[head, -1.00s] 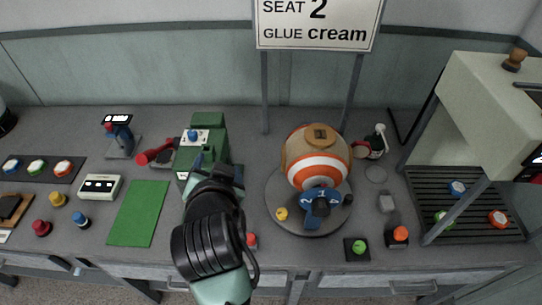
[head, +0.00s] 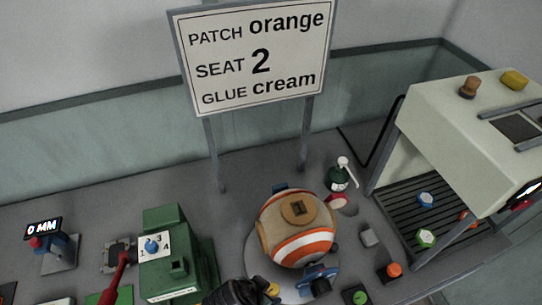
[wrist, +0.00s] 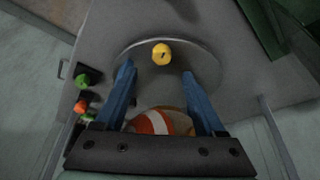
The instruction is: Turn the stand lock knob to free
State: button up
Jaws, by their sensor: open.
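The stand lock knob (wrist: 161,54) is a small yellow knob with a dark mark, on the round grey stand plate (wrist: 205,68) in the wrist view. In the head view the yellow knob (head: 272,289) shows at the bottom, beside the dark end of my arm. My gripper (wrist: 158,73) is open and empty, its two blue fingers pointing toward the knob. The knob appears just beyond the fingertips, between their lines, apart from both. The orange, white and tan ball (head: 298,228) sits on the stand; in the wrist view it shows between the finger bases.
A green machine (head: 168,252) with a blue dial stands left of the stand. The cream press (head: 455,135) is at the right. Green (head: 355,297) and orange (head: 394,270) knobs are near the stand's right side. A sign (head: 258,55) stands behind.

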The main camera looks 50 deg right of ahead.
aim_at(273, 289)
jog(key=x, duration=0.8)
jog(key=shift+w+d+f, duration=0.15)
jog(key=shift+w+f, duration=0.05)
jog(key=shift+f, duration=0.15)
grip_shut()
